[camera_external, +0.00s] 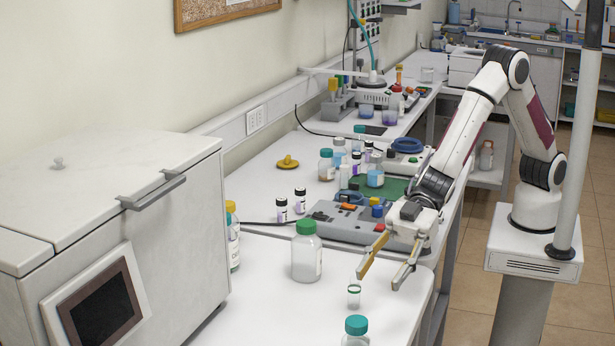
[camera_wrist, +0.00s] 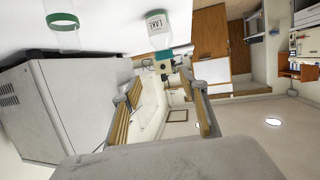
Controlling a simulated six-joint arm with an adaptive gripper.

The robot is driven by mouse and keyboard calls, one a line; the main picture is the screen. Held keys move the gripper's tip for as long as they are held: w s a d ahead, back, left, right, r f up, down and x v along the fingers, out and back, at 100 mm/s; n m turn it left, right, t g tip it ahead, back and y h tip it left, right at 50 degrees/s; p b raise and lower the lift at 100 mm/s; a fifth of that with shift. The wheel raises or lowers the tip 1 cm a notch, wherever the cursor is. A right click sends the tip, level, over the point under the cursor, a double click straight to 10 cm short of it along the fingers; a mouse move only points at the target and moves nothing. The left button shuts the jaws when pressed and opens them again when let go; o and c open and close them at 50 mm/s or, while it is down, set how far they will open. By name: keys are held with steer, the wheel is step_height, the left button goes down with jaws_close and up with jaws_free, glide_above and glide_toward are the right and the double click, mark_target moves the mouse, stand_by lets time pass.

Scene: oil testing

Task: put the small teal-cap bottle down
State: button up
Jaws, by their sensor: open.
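A bottle with a teal cap (camera_external: 356,325) stands on the white bench at the bottom edge of the external view, which cuts off its lower part. In the wrist view a labelled teal-cap bottle (camera_wrist: 158,30) appears upside down at the top, beyond the fingertips. My gripper (camera_external: 379,282) is open over the front bench near its right edge. Nothing shows between its spread fingers, which also appear in the wrist view (camera_wrist: 162,80).
A larger green-cap bottle (camera_external: 306,262) stands to the left on the bench. A grey control box (camera_external: 345,224) and several bottles are behind. A large white cabinet (camera_external: 170,230) fills the left side.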

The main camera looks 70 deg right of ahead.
steer(key=w+d+r+m+t+h, duration=0.3)
steer(key=w+d+r, duration=0.35)
steer(key=d, duration=0.75)
steer(key=w+d+r+m+t+h, duration=0.3)
steer(key=w+d, duration=0.7)
steer(key=d, duration=0.3)
steer(key=s+d+r+m+h, duration=0.2)
steer(key=d+m+h, duration=0.2)
steer(key=d, duration=1.6)
steer(key=s+d+f+m+g+h, duration=0.1)
steer(key=s+d+f+m+h, duration=0.1)
steer(key=s+d, duration=0.7)
steer(key=s+d+f+m+g+h, duration=0.2)
steer(key=s+d+m, duration=0.2)
steer(key=s+d, duration=0.6)
steer(key=s, duration=0.3)
steer(key=shift+o, duration=0.6)
